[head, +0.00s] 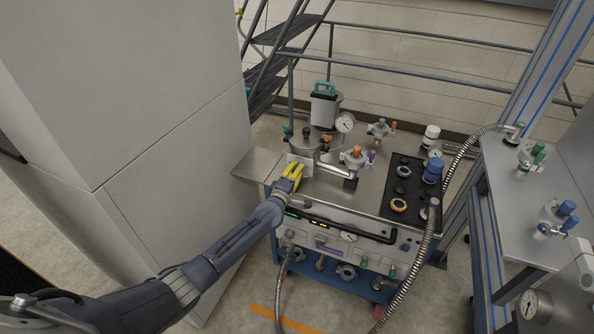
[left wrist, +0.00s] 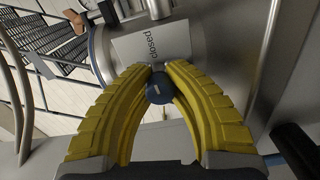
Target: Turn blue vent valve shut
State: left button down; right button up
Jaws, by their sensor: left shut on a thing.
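The blue vent valve's knob (left wrist: 159,90) sits between the yellow fingers in the left wrist view, its round dark-blue end facing the camera. My left gripper (left wrist: 160,68) is shut on it, one finger on each side. A pale plate (left wrist: 140,50) reading "closed" stands just behind the knob. In the head view my left gripper (head: 291,178) is at the left front of the cart top, by the pale plate (head: 299,163). The knob is hidden by the fingers there. My right gripper is in neither view.
The steel cart top (head: 332,205) carries an orange-knobbed valve (head: 355,153), a gauge (head: 345,122) and a black panel (head: 397,215) with several fittings. A tall grey cabinet (head: 130,110) stands close on the left. A corrugated hose (head: 415,268) hangs at the right front.

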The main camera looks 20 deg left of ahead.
pick_arm(q)
jog(key=shift+d+m, duration=0.1)
jog(key=shift+m, duration=0.3)
jog(key=c, duration=1.1)
grip_release()
jog(key=shift+c, duration=0.2)
jog(key=shift+s, duration=0.1)
jog(key=s, duration=0.4)
jog(key=s+a, duration=0.1)
jog(key=s, duration=0.6)
jog(key=shift+s+a, duration=0.2)
jog(key=shift+s, duration=0.2)
